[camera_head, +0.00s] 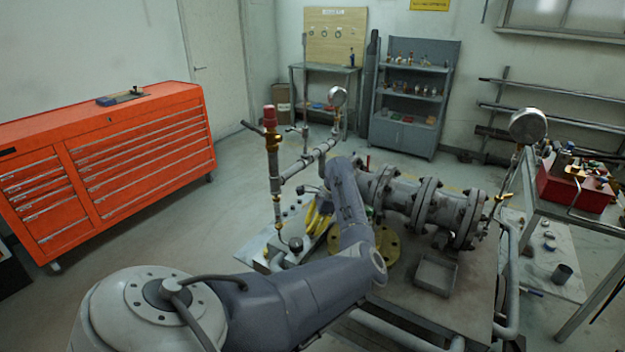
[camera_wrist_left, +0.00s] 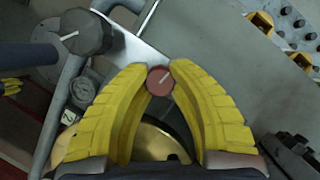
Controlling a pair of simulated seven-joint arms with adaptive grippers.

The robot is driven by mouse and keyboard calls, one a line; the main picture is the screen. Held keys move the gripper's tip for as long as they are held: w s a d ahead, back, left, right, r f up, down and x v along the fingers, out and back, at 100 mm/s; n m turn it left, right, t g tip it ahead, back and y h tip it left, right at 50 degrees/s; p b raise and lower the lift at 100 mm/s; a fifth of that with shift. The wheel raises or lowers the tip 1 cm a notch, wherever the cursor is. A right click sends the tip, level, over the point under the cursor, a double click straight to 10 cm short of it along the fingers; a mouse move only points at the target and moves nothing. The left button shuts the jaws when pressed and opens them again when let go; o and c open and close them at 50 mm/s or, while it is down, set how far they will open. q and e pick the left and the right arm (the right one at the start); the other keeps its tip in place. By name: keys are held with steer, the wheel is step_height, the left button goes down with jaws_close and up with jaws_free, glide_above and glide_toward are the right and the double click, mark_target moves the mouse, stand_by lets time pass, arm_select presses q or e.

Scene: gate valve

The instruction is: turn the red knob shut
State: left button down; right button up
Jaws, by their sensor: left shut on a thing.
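The red knob (camera_wrist_left: 160,81) is small and round, with a pale line across its face that slants up to the right. It sits between the yellow fingertips of my left gripper (camera_wrist_left: 161,79) in the left wrist view. The fingers curve in from both sides and are closed on the knob. In the head view the yellow fingers of my left gripper (camera_head: 317,219) are over the panel beside the valve pipework, and I cannot make out the red knob there. My right gripper is in neither view.
A dark round knob (camera_wrist_left: 88,32) with a pale line stands up and left of the red one. The flanged grey pipe (camera_head: 397,193) runs right of my arm. A red drawer cabinet (camera_head: 140,145) stands left.

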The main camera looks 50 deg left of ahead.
arm_select(q)
steer(key=m+y, duration=0.1)
steer(key=m, duration=0.3)
steer(key=shift+s+t, duration=0.2)
steer(key=shift+t, duration=0.2)
steer(key=m+t, duration=0.1)
steer(key=m, duration=0.1)
steer(key=m+y, duration=0.1)
steer(key=m, duration=0.1)
steer(key=shift+s+a+m+t, duration=0.1)
steer(key=shift+a+m+t, duration=0.05)
steer(key=shift+m+t, duration=0.25)
steer(key=m, duration=0.2)
steer(key=m+t, duration=0.1)
steer(key=m, duration=0.1)
steer(key=shift+a+r+t, duration=0.1)
steer(key=shift+t, duration=0.2)
steer(key=shift+m+t, duration=0.6)
steer(key=shift+m, duration=1.2)
steer(key=shift+r+m, duration=0.15)
steer(key=shift+m, duration=0.15)
steer(key=c, duration=1.3)
jaws_free()
steer(key=shift+o, duration=1.2)
steer(key=shift+f, duration=0.2)
steer(key=shift+d+r, duration=0.1)
steer(key=shift+d, duration=0.1)
steer(key=v, duration=1.1)
steer(key=shift+r, duration=0.4)
